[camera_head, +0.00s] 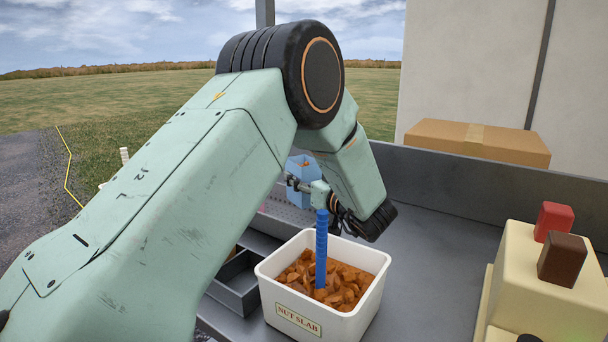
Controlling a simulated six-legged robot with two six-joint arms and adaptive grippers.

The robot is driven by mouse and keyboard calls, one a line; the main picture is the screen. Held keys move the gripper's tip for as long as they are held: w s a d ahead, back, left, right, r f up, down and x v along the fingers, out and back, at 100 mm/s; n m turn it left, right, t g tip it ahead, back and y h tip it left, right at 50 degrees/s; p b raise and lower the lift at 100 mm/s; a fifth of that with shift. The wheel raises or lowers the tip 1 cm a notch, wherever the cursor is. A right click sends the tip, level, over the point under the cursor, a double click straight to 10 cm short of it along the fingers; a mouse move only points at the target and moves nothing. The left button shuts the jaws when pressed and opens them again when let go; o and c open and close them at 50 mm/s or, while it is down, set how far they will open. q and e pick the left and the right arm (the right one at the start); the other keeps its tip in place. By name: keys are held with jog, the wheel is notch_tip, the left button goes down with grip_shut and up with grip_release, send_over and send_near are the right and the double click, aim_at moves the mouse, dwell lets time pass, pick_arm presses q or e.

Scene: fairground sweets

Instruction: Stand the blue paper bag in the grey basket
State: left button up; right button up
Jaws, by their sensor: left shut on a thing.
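The light blue paper bag (297,170) is upright beyond my left forearm, with something orange-brown showing at its top. My left gripper (296,184) is shut on the bag, and its dark fingers show against the bag's front. The wrist and forearm cover much of the area around it. A grey perforated surface (286,210), perhaps the grey basket, shows just below the bag. Most of it is hidden, so I cannot tell whether the bag is in it or above it. My right gripper is out of view.
A white tub (272,290) labelled NUT SLAB holds brown chunks and an upright blue handle (321,255), close to my left gripper. A dark grey open tray (236,298) is left of it. A cream block (520,275) carries red and brown pieces. A cardboard box (480,142) stands behind.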

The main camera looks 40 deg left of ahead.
pick_arm(q)
jog(key=shift+f, duration=0.15)
jog(key=o, duration=0.7)
jog(key=shift+d, duration=0.1)
jog(key=shift+o, duration=0.9)
jog(key=shift+r, duration=0.5)
jog(key=p+v, duration=0.2)
jog(key=v, duration=1)
